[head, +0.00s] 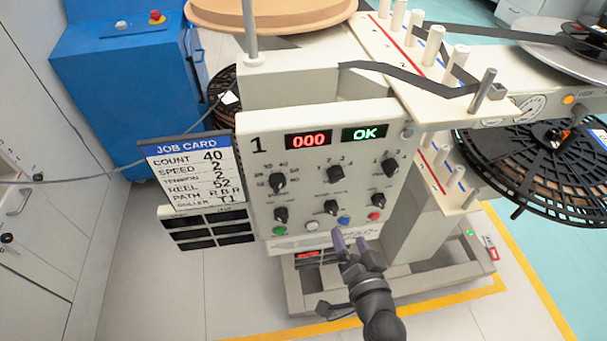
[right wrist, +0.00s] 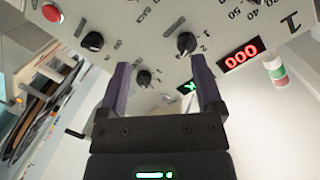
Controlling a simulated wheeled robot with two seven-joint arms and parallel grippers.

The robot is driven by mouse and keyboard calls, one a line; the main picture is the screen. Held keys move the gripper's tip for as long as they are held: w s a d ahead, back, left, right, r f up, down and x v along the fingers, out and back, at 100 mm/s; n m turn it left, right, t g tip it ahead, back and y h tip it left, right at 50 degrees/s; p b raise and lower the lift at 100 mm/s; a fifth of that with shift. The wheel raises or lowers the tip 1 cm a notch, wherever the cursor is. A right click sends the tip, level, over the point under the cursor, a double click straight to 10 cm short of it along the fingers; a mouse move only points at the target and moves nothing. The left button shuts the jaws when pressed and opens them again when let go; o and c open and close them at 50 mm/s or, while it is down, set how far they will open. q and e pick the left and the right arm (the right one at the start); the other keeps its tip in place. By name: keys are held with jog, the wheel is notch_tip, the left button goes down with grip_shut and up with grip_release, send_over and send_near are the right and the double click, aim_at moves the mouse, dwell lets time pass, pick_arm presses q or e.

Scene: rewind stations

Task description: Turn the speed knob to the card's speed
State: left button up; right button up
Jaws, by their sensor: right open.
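The job card (head: 196,172) at the left of the panel (head: 318,235) shows SPEED with what looks like 2; the digit is small. The top-middle knob (head: 335,174), with marks 1, 2, 3, fits a speed knob; its name is too small to read. It also shows in the right wrist view (right wrist: 186,42), by the right-hand fingertip. My right gripper (head: 350,241) is open and empty, in front of the panel's lower edge in the head view. In the right wrist view another knob (right wrist: 144,77) shows between its fingers. My left gripper is not in view.
Several other knobs surround it, such as the top-left knob (head: 277,181) and top-right knob (head: 390,168). A row of buttons, including a blue button (head: 344,221) and red button (head: 374,216), lies below. The displays read 000 (head: 308,140) and OK (head: 364,133).

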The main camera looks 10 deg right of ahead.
jog(key=m+t, duration=0.1)
jog(key=t, duration=0.1)
send_near(337, 182)
jog(key=w, duration=0.3)
jog(key=w+b, duration=0.1)
jog(key=w, duration=0.2)
jog(key=w+b, duration=0.1)
jog(key=w, duration=0.3)
jog(key=shift+a+r, duration=0.25)
jog(key=shift+a, duration=0.05)
jog(key=shift+s, duration=0.1)
grip_shut()
